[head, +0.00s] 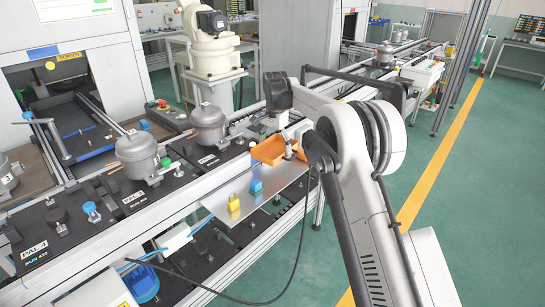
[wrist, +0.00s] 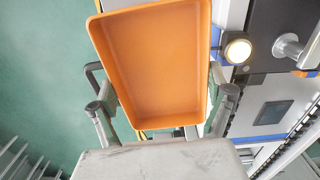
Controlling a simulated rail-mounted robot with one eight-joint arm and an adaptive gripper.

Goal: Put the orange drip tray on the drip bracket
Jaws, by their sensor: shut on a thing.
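The orange drip tray (head: 268,151) is held in my gripper (head: 290,143), above the far end of a metal side shelf in the head view. In the wrist view the drip tray (wrist: 152,62) fills the upper middle, its empty inside facing the camera. The two fingers of my gripper (wrist: 163,100) stand at the tray's left and right sides. Whether the tray touches anything below is hard to tell. I cannot pick out the drip bracket with certainty in either view.
Grey compressors, including one compressor (head: 138,154), stand on the conveyor line to the left. A black cable hangs before the shelf. Green floor (head: 480,200) lies open at right.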

